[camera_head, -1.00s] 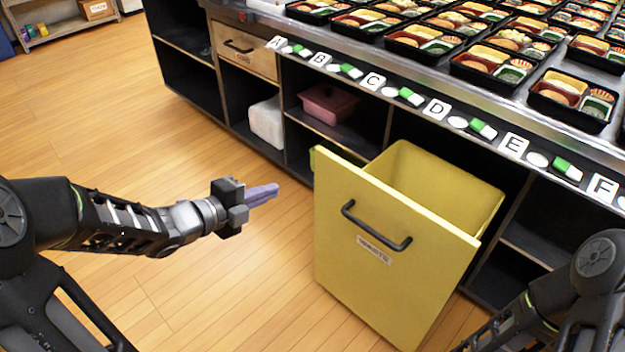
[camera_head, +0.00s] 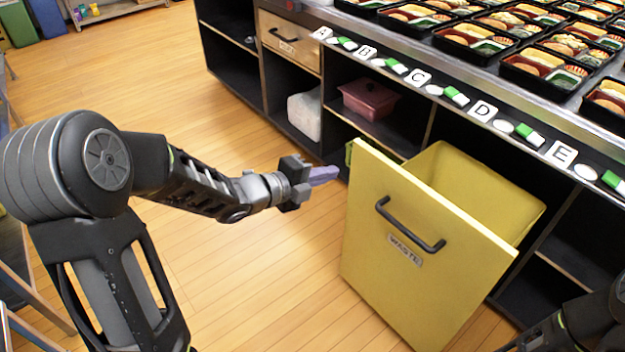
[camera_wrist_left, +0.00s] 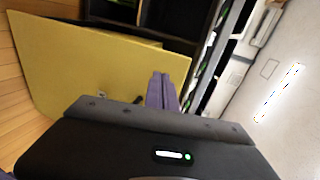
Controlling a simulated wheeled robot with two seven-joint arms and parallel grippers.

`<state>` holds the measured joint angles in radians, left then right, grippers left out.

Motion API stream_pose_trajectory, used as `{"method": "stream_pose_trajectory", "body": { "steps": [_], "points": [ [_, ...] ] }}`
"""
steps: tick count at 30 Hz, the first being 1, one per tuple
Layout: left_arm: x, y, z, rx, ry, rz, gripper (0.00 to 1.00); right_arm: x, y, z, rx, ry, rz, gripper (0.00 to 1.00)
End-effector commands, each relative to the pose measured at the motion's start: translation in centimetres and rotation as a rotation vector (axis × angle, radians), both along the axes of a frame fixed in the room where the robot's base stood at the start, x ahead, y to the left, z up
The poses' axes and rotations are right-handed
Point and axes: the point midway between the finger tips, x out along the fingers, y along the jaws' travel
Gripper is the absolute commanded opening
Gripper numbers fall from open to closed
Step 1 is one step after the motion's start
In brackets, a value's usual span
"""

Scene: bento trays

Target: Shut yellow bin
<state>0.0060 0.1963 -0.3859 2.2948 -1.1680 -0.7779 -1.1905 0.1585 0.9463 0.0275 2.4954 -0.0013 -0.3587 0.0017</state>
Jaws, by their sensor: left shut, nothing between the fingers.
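The yellow bin (camera_head: 400,262) is a pull-out waste bin standing out from the counter, its inside open to view from above. Its front panel has a dark handle (camera_head: 410,226) and a label reading WASTE. My left gripper (camera_head: 325,174) is shut and empty, with purple fingers, just left of the bin's front panel at about the height of its upper edge. In the left wrist view the fingers (camera_wrist_left: 162,90) point toward the yellow panel (camera_wrist_left: 90,65); I cannot tell whether they touch it. My right gripper is out of view; only part of my right arm shows at lower right.
The counter (camera_head: 455,85) carries several bento trays (camera_head: 545,68) and lettered tags along its edge. Its shelves hold a pink container (camera_head: 369,98) and a white object (camera_head: 305,113). A wooden drawer (camera_head: 289,42) is closed. The wooden floor (camera_head: 240,270) left of the bin is clear.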

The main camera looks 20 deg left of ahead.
Motion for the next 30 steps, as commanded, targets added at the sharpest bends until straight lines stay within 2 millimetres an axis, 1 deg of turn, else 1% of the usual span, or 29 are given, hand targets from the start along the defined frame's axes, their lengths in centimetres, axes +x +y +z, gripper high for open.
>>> {"method": "stream_pose_trajectory", "body": {
  "steps": [1,4,9,12,16,30],
  "points": [
    [0.8,-0.7,-0.6,0.001,0.002,-0.005,0.00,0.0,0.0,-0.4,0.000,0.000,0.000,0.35],
    [2.6,-1.5,-1.2,0.001,0.000,-0.003,0.00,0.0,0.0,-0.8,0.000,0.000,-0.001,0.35],
    [4.8,-2.7,-1.1,-0.001,0.000,-0.002,0.00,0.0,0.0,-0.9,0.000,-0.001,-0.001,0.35],
    [5.6,-3.1,-1.0,-0.001,-0.001,-0.001,0.00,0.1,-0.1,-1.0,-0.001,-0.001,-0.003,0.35],
    [6.1,-3.3,-1.0,-0.001,0.000,0.000,0.00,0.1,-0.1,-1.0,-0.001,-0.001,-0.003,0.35],
    [6.4,-3.5,-1.0,-0.001,0.000,0.000,0.00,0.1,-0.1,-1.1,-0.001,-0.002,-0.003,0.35]
  ]
}}
